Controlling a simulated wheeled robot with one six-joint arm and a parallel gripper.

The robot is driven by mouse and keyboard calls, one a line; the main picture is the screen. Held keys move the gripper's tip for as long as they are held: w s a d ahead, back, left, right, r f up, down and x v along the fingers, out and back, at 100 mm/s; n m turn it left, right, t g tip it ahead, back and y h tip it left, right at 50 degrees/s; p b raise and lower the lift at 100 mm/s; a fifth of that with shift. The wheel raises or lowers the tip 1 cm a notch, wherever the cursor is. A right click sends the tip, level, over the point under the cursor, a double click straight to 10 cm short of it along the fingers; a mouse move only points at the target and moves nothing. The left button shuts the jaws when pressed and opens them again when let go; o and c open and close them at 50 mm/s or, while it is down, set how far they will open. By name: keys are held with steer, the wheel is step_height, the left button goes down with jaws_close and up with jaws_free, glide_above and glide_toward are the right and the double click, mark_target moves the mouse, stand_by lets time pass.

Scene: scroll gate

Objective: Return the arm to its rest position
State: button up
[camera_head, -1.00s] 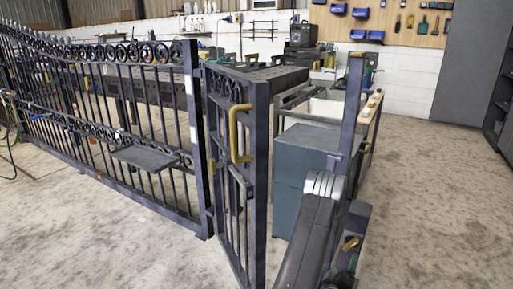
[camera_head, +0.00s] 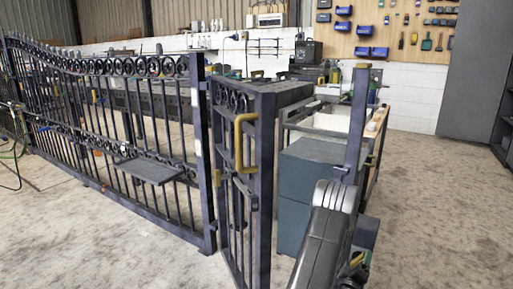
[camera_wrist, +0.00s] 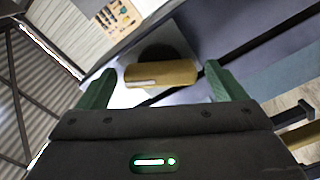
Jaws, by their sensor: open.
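My gripper (camera_wrist: 161,70) shows in the wrist view with its two green fingers wide apart. A brass-coloured bar (camera_wrist: 160,73) appears between the fingertips, with a gap on both sides; I cannot tell its depth or which fitting it is. In the head view my arm (camera_head: 327,235) rises from the bottom edge, folded low right of the narrow gate leaf (camera_head: 262,170). The gripper's fingers cannot be made out clearly there. The leaf carries a brass pull handle (camera_head: 239,143) and stands at an angle to the long scroll gate (camera_head: 140,125).
A dark post (camera_head: 358,125) with a brass top stands just behind my arm. A blue-grey cabinet (camera_head: 295,190) stands between leaf and post. A grey shelf plate (camera_head: 148,170) juts from the long gate. The concrete floor (camera_head: 435,215) at right is clear.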

steer(key=shift+s, duration=0.1)
steer(key=s+a+m+p, duration=0.3)
steer(key=s+a+m, duration=0.4)
steer(key=s, duration=0.4)
steer(key=shift+s+m, duration=0.25)
steer(key=shift+m, duration=0.15)
stand_by(1.8)
steer(key=shift+a, duration=0.1)
steer(key=shift+w+r, duration=0.1)
